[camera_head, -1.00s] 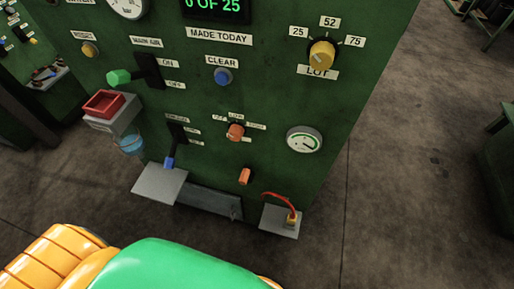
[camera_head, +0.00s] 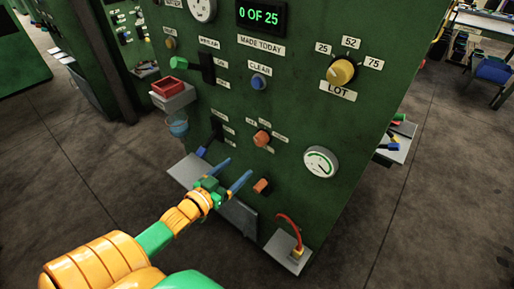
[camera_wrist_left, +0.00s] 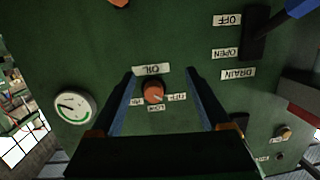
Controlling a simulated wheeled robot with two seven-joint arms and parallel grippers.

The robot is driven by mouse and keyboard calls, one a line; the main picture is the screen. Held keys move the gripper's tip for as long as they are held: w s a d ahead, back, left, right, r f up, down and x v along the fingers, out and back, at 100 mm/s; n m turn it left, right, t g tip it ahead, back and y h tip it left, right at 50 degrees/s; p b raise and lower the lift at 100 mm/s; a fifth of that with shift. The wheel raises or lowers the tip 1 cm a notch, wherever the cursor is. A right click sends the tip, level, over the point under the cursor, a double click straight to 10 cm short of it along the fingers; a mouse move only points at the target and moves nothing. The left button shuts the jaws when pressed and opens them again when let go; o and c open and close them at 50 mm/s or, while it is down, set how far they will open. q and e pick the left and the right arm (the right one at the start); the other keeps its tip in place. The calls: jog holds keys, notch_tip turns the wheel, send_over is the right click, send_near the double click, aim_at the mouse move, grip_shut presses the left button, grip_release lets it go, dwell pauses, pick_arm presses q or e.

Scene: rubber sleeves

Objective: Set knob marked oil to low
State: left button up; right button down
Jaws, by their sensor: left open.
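The oil knob (camera_head: 262,138) is a small orange dial on the green panel, below the blue button. In the left wrist view, which is upside down, the oil knob (camera_wrist_left: 153,92) sits between my fingers, apart from both. Its pale mark points toward the OFF label (camera_wrist_left: 177,97). The LOW label (camera_wrist_left: 157,107) is beside OFF, and the OIL label (camera_wrist_left: 152,70) is on the knob's other side. My left gripper (camera_head: 239,168) is open and empty, in front of the panel and below-left of the knob in the head view. My right gripper is not in view.
A second orange control (camera_head: 262,187) sits below the oil knob. A round gauge (camera_head: 320,162) is to the right. A blue-handled drain lever (camera_head: 203,151) is to the left. A grey ledge with a red cable (camera_head: 289,222) juts out below.

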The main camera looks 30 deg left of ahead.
pick_arm(q)
jog(key=t+h, duration=0.1)
jog(key=t, duration=0.1)
send_near(257, 142)
jog(key=w, duration=0.2)
jog(key=shift+m, duration=0.3)
jog(key=w, duration=0.7)
jog(key=shift+w+d+r, duration=0.15)
jog(key=shift+d+r, duration=0.1)
jog(key=shift+d, duration=0.05)
grip_shut()
